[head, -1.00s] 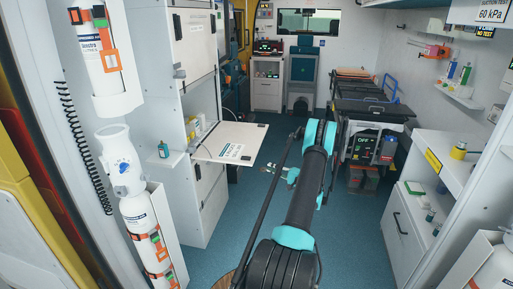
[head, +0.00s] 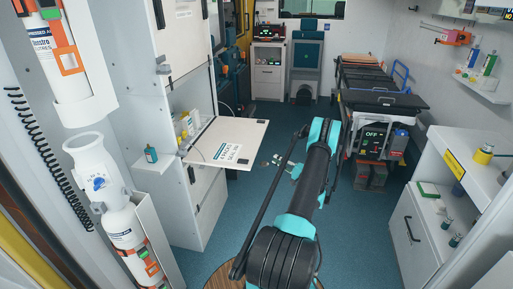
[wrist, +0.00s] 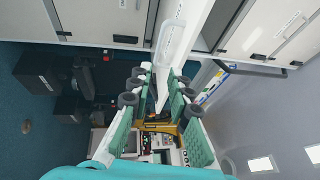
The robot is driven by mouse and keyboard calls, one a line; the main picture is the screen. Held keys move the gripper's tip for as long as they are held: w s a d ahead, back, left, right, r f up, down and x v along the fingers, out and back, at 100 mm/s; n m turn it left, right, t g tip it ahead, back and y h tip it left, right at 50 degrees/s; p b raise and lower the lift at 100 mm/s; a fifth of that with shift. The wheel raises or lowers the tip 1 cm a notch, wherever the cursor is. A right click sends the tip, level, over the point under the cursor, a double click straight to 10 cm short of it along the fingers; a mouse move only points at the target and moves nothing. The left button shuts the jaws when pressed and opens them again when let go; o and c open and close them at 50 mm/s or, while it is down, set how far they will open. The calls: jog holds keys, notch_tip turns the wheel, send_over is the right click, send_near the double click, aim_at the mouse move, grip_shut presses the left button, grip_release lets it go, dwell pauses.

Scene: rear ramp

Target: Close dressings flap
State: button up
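The white flap (head: 232,146) stands open on the left cabinet in the head view. It sticks out into the aisle roughly level, with a printed label on top. Small bottles and packs show in the open compartment (head: 187,125) behind it. My arm reaches forward to the right of the flap, apart from it in the picture. In the wrist view my gripper (wrist: 158,112) has its two green-padded fingers apart, with nothing seen held between them. The gripper's end is not clear in the head view. I cannot tell whether the flap shows in the wrist view.
Gas cylinders (head: 125,230) stand at the left front. A small teal bottle (head: 151,154) sits on a ledge by the flap. A stretcher (head: 382,100) stands at the back right, and a white counter (head: 470,160) lines the right. Blue floor (head: 245,205) lies open below the flap.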

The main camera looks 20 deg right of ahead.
jog(key=x, duration=1.6)
jog(key=shift+s, duration=0.1)
grip_shut()
